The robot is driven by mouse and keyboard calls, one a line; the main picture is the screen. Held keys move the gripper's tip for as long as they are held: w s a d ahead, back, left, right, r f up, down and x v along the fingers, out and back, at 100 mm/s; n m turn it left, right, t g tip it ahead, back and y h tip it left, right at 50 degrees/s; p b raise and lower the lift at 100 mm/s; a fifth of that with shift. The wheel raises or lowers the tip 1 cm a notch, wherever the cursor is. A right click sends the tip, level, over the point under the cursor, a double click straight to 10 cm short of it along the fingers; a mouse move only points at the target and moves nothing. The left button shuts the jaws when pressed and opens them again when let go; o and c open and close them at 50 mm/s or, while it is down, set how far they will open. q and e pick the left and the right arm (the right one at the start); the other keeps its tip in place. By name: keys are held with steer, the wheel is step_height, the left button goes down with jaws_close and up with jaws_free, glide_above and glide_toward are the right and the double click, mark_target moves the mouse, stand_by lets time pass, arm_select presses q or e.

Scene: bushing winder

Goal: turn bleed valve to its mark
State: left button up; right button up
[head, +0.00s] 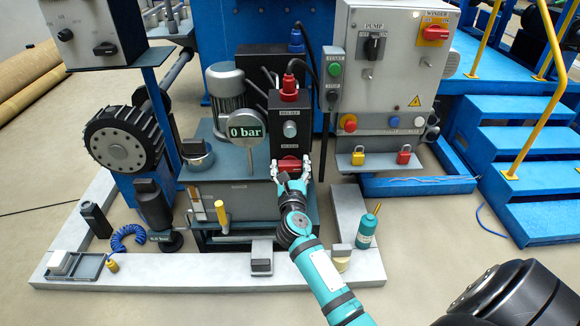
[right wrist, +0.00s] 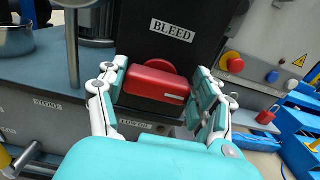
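The bleed valve is a red bar-shaped handle (head: 289,165) low on the front of a black box (head: 289,120). It lies about level, below the "BLEED" label, and shows larger in the right wrist view (right wrist: 156,83). My right gripper (head: 291,176) is at the valve, with one finger at each end of the red handle; it also shows in the right wrist view (right wrist: 160,85). Its fingers are wide apart, and I cannot tell whether they press on the handle. I see no mark for the valve. A round gauge (head: 246,130) reads "0 bar". My left gripper is not in view.
A grey control cabinet (head: 385,70) with buttons and padlocks stands right of the black box. Blue steps (head: 535,170) are far right.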

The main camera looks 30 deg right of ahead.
steer(key=c, duration=0.3)
steer(key=shift+c, duration=0.3)
